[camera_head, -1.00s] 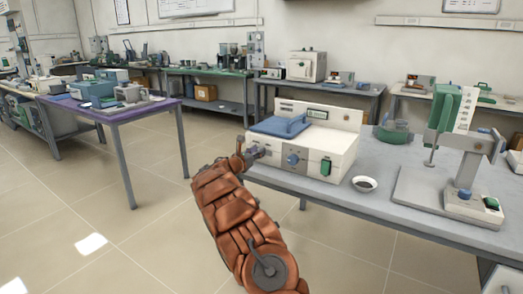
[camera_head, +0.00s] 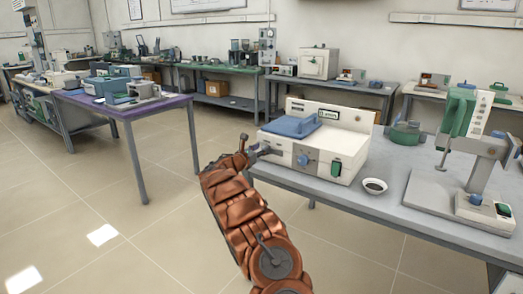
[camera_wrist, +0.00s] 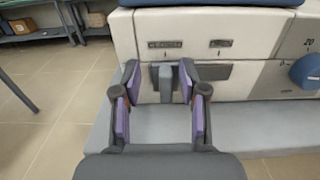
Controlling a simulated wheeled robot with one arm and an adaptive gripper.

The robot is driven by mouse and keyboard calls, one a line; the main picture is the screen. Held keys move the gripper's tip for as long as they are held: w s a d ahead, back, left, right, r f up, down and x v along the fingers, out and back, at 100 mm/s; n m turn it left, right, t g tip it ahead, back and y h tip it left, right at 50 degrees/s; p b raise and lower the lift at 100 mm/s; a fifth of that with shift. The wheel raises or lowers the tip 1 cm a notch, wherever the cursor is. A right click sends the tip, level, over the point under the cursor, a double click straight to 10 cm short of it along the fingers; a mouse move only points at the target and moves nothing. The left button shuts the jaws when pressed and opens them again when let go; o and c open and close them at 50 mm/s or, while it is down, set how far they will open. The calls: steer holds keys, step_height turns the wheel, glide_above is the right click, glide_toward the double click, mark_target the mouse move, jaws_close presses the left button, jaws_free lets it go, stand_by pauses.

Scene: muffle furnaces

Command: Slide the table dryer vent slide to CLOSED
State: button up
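The table dryer (camera_head: 310,147) is a white box with a blue lid, a blue knob and a green switch, on the grey table. Its vent slide (camera_wrist: 166,84) is a small grey tab in a dark slot on the front, seen in the wrist view. In the head view my gripper (camera_head: 263,149) is at the dryer's left front.
A small dark-filled bowl (camera_head: 374,187) stands on the grey table (camera_head: 415,212) right of the dryer. A green-and-white stand device (camera_head: 465,150) is farther right. A purple-topped table (camera_head: 118,106) is to the left, with open floor between.

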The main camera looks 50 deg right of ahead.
steer(key=shift+f, duration=0.1)
steer(key=shift+s+a, duration=0.1)
steer(key=shift+a, duration=0.4)
steer(key=a, duration=1.1)
steer(key=shift+s, duration=0.2)
